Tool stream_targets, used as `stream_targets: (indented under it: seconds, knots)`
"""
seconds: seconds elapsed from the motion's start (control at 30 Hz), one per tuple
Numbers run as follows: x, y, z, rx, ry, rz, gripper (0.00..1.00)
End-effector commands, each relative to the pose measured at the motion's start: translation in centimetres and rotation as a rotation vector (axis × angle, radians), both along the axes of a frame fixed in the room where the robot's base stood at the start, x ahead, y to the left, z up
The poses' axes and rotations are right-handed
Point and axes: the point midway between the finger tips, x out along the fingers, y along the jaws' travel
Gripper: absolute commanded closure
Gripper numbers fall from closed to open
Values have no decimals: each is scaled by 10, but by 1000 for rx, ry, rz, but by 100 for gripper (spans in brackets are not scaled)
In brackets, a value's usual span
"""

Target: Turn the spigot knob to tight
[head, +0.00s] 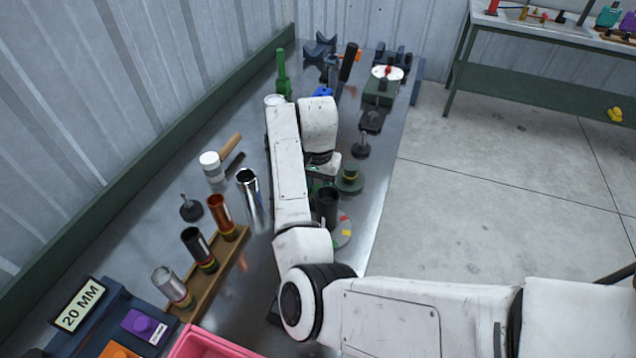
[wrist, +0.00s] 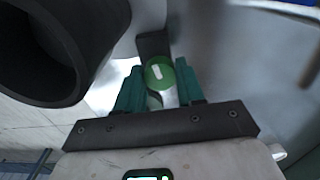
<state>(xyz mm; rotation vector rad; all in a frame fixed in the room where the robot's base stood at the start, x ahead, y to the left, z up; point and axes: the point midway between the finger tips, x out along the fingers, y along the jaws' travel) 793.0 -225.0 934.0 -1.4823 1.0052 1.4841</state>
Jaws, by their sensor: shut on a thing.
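In the wrist view a round green knob (wrist: 159,72) with a white mark on its face sits between the teal fingers of my gripper (wrist: 160,86), which are shut on it. A dark block stands behind the knob. A wide dark tube (wrist: 60,85) fills the upper left of that view, beside the gripper. In the head view a dark upright cup or tube (head: 327,204) stands close to my arm, by a pale disc (head: 343,232) with red and yellow patches. My arm hides the knob and most of my gripper there. I cannot read the knob's setting.
Left of my arm stand a chrome tube (head: 248,186), a white-headed mallet (head: 212,165) and a wooden rack (head: 238,246) with several tubes. A green-based round piece (head: 350,177) stands to the right. A pink bin (head: 205,343) is in front. The floor at right is clear.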

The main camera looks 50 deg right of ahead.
Motion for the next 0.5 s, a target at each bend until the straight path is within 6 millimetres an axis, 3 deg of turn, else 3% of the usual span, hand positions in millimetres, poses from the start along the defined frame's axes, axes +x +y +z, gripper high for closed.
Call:
stream_targets:
  seconds: [0.5]
  knots:
    - [1, 0, 1, -1, -1, -196, 93]
